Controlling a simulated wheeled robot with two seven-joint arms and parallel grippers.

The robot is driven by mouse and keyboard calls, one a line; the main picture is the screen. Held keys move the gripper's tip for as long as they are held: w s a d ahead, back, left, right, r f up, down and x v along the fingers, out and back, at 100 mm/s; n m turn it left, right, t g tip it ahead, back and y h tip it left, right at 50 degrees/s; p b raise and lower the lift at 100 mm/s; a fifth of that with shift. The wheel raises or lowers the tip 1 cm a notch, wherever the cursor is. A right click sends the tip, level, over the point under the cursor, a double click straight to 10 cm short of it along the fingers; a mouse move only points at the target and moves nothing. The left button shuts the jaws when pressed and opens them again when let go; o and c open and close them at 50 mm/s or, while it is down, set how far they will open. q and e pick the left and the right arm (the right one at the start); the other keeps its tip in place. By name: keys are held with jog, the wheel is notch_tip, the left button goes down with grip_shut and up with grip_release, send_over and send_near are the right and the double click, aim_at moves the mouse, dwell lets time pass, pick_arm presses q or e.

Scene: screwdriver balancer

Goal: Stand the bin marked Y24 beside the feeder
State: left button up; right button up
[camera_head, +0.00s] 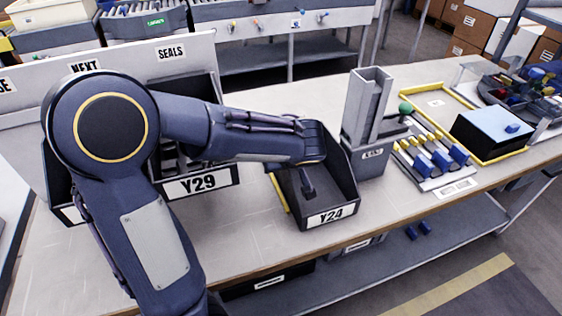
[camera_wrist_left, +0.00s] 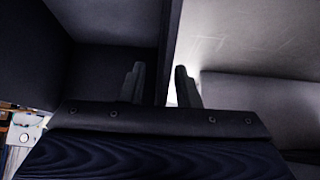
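The dark bin marked Y24 (camera_head: 333,215) stands upright on the table, just left of the grey feeder (camera_head: 367,120). I cannot tell whether bin and feeder touch. My left gripper (camera_head: 308,183) reaches over the bin's left side, with a finger showing inside it. In the left wrist view the two fingers (camera_wrist_left: 160,85) stand apart on either side of a bin wall (camera_wrist_left: 168,45), with a light gap beside the right finger. My arm hides part of the bin's back and left wall. My right gripper is not in view.
A bin marked Y29 (camera_head: 198,183) stands left of Y24, partly behind my arm. Yellow tape (camera_head: 279,192) shows at Y24's left. The table front is clear.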

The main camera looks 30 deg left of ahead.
pick_arm(q)
jog(key=v, duration=0.8)
jog(key=shift+r, duration=0.1)
notch_tip(320, 180, up, 7)
jog(key=p, duration=0.4)
dwell(0.4)
